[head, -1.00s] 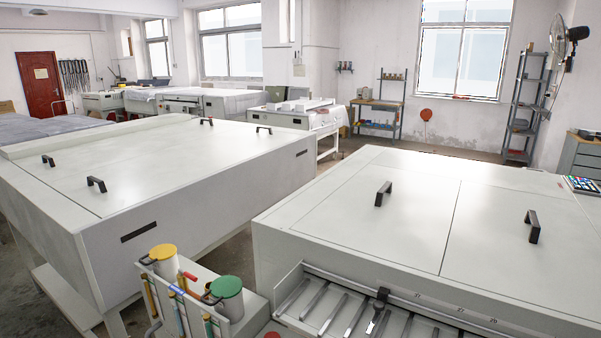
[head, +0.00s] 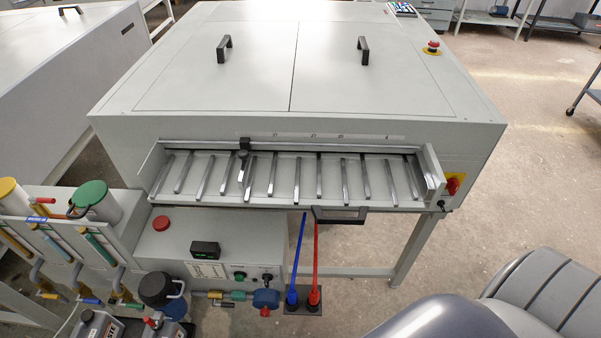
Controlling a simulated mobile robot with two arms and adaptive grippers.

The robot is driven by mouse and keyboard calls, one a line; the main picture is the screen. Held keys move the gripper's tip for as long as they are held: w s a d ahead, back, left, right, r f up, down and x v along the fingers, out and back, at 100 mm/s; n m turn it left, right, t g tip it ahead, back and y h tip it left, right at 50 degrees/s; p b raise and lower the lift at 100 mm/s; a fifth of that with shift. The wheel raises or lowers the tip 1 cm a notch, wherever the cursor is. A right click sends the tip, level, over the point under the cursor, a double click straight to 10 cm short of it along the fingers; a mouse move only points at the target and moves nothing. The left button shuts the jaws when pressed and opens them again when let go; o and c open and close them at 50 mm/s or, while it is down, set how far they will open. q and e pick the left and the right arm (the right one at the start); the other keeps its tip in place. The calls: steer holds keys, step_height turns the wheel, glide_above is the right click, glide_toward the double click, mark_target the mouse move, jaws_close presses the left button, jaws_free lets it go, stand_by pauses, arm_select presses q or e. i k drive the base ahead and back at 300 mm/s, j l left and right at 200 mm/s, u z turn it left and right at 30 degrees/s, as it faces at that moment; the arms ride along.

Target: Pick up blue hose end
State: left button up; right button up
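A thin blue hose (head: 298,252) stands nearly upright in the head view, below the front edge of the plate processor (head: 235,122). Its thicker blue lower end (head: 292,297) sits in a small dark holder (head: 303,309). A red hose (head: 316,252) with a red lower end (head: 314,297) stands close beside it on the right, in the same holder. Neither of my grippers is in view.
A control box (head: 205,245) with a red button and small display is left of the hoses. Green-lidded (head: 88,195) and yellow-lidded (head: 10,190) containers stand further left, above dark canisters (head: 100,325). A table leg (head: 415,248) is to the right. Floor shows right of the processor.

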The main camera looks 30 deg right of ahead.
mark_target(292, 298)
steer(key=l+z, duration=0.15)
steer(key=z, duration=0.15)
steer(key=k+l+z, duration=0.1)
steer(key=z, duration=0.15)
steer(key=j+u, duration=0.2)
steer(key=u, duration=0.15)
steer(key=j+u, duration=0.4)
steer(key=u, duration=0.25)
steer(key=z, duration=1.4)
steer(key=k+l, duration=0.05)
